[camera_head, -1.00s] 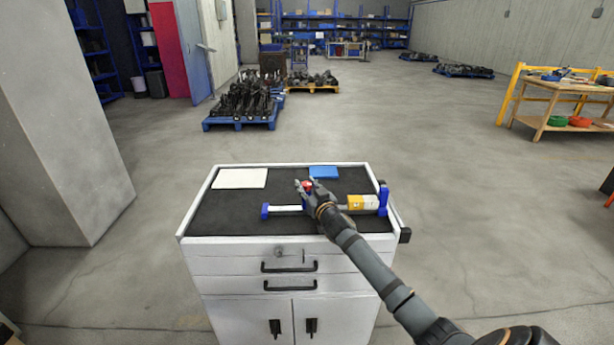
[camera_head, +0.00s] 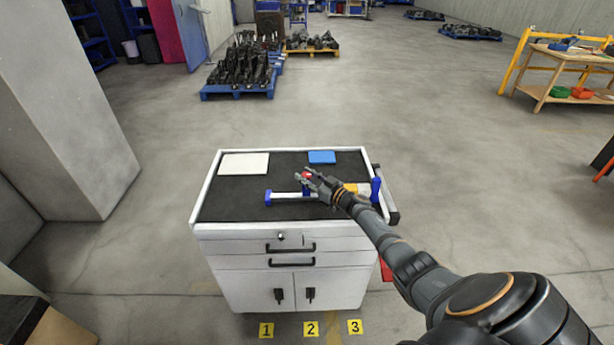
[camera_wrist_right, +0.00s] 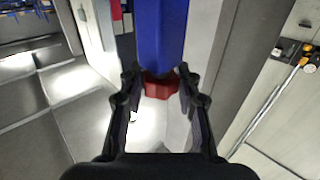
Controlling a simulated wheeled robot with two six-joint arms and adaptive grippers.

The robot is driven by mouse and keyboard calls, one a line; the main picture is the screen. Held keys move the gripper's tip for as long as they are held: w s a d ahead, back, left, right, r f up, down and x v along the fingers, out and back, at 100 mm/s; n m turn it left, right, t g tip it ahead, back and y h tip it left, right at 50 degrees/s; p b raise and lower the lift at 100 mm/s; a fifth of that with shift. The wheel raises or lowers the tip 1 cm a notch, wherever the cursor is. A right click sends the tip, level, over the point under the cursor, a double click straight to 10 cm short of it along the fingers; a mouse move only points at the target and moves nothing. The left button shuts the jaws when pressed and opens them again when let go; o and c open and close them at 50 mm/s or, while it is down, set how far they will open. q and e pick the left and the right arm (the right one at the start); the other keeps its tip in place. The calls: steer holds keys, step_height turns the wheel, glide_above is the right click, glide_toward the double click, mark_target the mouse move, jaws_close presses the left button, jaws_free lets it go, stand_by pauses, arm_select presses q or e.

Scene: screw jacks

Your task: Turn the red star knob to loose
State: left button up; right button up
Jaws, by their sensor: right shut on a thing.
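The red star knob (camera_head: 306,176) sits on the screw jack, near the middle of the cart top. In the right wrist view the knob (camera_wrist_right: 160,86) lies between the fingertips, below a blue part (camera_wrist_right: 161,35) of the jack. The jack has a blue left end (camera_head: 268,198), a pale bar, a yellow section (camera_head: 351,187) and a blue right end (camera_head: 376,189). My right gripper (camera_head: 308,181) is shut on the knob. The gripper and forearm hide part of the jack. My left gripper is out of view.
The jack lies on the dark mat (camera_head: 235,202) of a white drawer cart (camera_head: 245,258). A white pad (camera_head: 244,164) and a blue pad (camera_head: 321,157) lie behind it. Yellow number markers (camera_head: 311,329) are on the floor in front. Floor around the cart is mostly clear.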

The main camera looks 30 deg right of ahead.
steer(key=shift+a+f, duration=0.1)
steer(key=shift+a, duration=0.05)
steer(key=o, duration=1.2)
steer(key=shift+a, duration=0.1)
steer(key=shift+s+d, duration=0.2)
steer(key=v, duration=1.1)
steer(key=shift+s+d, duration=0.1)
steer(key=shift+s, duration=0.2)
